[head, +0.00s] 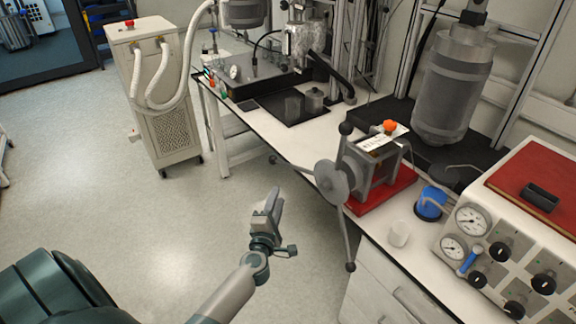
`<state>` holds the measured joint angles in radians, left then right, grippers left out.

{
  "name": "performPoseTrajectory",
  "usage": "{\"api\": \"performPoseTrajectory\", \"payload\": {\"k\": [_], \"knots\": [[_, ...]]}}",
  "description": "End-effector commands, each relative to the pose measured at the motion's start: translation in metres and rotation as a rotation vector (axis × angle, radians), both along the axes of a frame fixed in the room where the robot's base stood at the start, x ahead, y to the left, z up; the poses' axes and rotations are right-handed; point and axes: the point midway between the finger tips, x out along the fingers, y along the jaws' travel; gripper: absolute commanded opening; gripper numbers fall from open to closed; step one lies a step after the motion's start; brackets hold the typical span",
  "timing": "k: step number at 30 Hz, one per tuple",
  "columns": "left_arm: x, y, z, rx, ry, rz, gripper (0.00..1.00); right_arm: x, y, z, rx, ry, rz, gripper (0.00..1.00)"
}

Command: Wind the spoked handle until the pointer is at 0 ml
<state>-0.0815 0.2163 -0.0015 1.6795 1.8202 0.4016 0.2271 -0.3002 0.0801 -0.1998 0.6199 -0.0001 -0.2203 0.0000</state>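The spoked handle (331,182) has a grey hub and several spokes with dark ball ends. It sits on the left face of a grey device (377,165) on a red base (384,190) at the bench's front edge. A white scale strip (385,138) with an orange knob (390,126) is on top of the device; the pointer and the reading are too small to make out. My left gripper (272,200) is left of the handle and apart from it, over the floor. Its fingers look close together, but any gap is hard to see. My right gripper is not in view.
A blue-topped vessel (431,203) and a white cup (399,233) stand right of the device. A gauge panel (500,255) is at the lower right. A large grey reactor (452,85) stands behind. The floor (170,215) to the left is clear.

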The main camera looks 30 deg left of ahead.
Motion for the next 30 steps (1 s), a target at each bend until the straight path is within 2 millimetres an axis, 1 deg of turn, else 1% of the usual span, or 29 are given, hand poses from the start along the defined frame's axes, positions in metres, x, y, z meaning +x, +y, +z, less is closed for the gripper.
{"api": "performPoseTrajectory", "payload": {"k": [5,8,18,24,30], "knots": [[0.014,0.006,0.001,0.001,-0.001,0.000,0.31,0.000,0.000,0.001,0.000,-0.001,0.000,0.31],[0.026,0.010,0.002,0.003,-0.001,0.001,0.31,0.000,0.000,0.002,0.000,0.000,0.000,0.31],[0.081,0.032,0.002,0.003,-0.001,0.001,0.31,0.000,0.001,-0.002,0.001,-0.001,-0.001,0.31],[0.114,0.044,0.000,0.003,0.000,-0.001,0.31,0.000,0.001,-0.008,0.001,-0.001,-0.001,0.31],[0.140,0.056,0.001,0.003,-0.001,0.001,0.31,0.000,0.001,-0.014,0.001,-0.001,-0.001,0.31]]}}
